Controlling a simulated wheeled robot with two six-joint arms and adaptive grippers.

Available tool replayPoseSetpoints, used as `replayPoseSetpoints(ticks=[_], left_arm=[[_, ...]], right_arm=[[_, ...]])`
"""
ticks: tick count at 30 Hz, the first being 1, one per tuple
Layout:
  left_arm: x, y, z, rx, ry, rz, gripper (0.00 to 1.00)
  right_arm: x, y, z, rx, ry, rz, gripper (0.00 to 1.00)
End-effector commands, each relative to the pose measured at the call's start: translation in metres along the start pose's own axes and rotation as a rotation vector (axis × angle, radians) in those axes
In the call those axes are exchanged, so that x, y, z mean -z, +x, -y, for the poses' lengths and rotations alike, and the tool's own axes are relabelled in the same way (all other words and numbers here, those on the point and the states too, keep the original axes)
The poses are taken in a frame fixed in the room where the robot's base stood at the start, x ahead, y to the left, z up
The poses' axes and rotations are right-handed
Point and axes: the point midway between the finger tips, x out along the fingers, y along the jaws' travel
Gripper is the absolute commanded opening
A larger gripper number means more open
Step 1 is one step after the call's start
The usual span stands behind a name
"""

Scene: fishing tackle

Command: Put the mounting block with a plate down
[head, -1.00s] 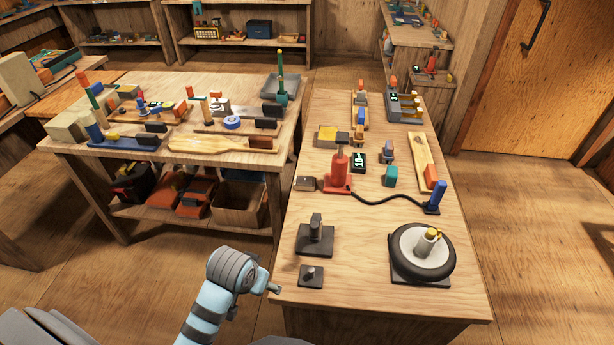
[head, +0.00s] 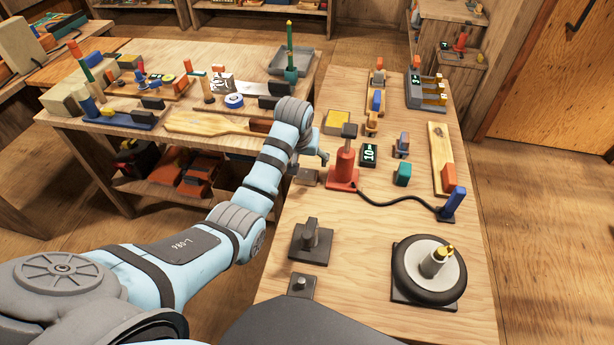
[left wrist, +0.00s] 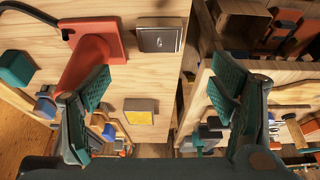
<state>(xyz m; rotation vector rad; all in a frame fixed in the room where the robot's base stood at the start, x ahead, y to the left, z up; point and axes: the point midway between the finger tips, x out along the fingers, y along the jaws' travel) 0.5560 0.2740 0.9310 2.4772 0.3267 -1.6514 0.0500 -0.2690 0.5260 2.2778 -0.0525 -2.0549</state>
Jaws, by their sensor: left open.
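A small mounting block with a metal plate (head: 307,177) on its face lies on the right-hand table near its left edge, beside the red jack-like tool (head: 344,168). My left gripper (head: 323,158) is just above and behind the block, in part hidden by its own wrist. In the left wrist view my left gripper (left wrist: 161,88) is open with nothing between its fingers. The block (left wrist: 160,39) shows there beyond the fingers, apart from them, near the table edge. My right gripper is not in view.
The red tool (left wrist: 93,52) is close to one finger in the left wrist view. A yellow-topped block (head: 338,122) and a black "10" display (head: 369,154) stand nearby. Dark plates with posts (head: 311,243) and a wheel (head: 429,270) are nearer. A gap separates the tables.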

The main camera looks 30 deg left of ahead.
Motion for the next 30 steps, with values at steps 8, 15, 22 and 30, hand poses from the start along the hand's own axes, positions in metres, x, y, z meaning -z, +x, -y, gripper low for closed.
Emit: replayPoseSetpoints(ticks=[8,15,22,30], left_arm=[[-0.002,0.046,0.001,0.0,-0.001,-0.001,0.78],[-0.008,0.09,0.002,0.001,-0.002,0.001,0.78],[-0.006,0.095,0.002,0.001,-0.002,-0.001,0.78],[-0.006,0.094,0.002,0.001,-0.002,-0.001,0.4]], right_arm=[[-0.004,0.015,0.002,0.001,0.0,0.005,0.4],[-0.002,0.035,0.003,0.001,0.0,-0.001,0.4],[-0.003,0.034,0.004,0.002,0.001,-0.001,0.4],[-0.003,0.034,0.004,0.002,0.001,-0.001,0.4]])
